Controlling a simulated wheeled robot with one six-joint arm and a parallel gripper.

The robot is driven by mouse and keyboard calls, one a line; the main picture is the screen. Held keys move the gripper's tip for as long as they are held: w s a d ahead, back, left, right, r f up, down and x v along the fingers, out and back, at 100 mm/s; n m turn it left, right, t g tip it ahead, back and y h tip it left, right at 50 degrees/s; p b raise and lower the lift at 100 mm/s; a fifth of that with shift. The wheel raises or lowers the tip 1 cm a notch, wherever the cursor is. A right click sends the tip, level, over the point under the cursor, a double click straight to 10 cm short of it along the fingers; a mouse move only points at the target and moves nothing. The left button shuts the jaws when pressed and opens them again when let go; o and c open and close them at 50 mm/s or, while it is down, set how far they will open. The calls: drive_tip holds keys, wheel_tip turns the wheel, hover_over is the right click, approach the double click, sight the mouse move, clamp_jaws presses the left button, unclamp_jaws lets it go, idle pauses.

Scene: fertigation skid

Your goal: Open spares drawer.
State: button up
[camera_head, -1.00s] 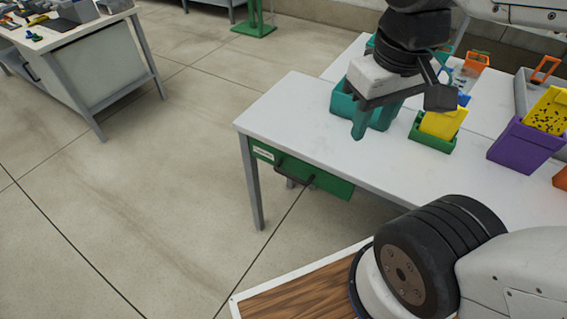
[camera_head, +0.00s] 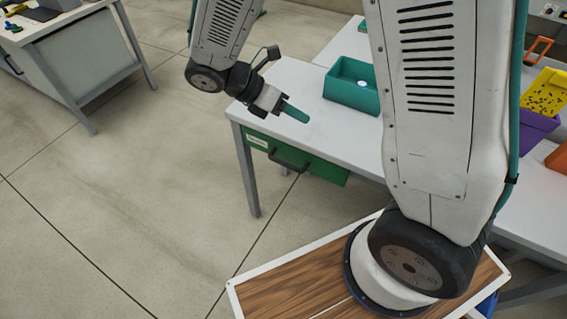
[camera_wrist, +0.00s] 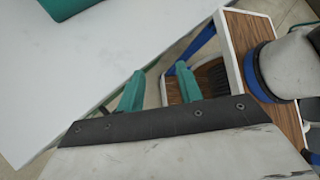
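The green drawer (camera_head: 325,170) sits under the front edge of the white table (camera_head: 275,95) in the head view. It looks shut, with a dark bar handle (camera_head: 288,163) on its front and a small pale label at its left end. My gripper (camera_head: 297,113) is above the table's left front part, higher than the drawer and not touching the handle. Its teal fingers also show in the wrist view (camera_wrist: 158,78), spread apart with nothing between them. The drawer is not recognisable in the wrist view.
A teal bin (camera_head: 350,92) with a round pale item inside stands on the table, right of my gripper. A yellow bin (camera_head: 545,95), a purple bin (camera_head: 533,132) and an orange bin (camera_head: 558,158) are farther right. The floor left of the table is clear.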

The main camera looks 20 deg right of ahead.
drive_tip(key=w+a+f+n+t+h, duration=0.2)
drive_tip(key=w+a+f+n+h, duration=0.15)
drive_tip(key=f+n, duration=0.65)
drive_tip(key=n+t+h, duration=0.3)
drive_tip(key=n+t, duration=0.2)
drive_tip(key=n, duration=0.4)
approach(284, 162)
drive_tip(key=d, duration=0.2)
drive_tip(key=shift+y, duration=0.25)
drive_tip(key=x, duration=0.8)
drive_tip(key=shift+w+f, duration=0.2)
drive_tip(key=shift+f, duration=0.15)
clamp_jaws()
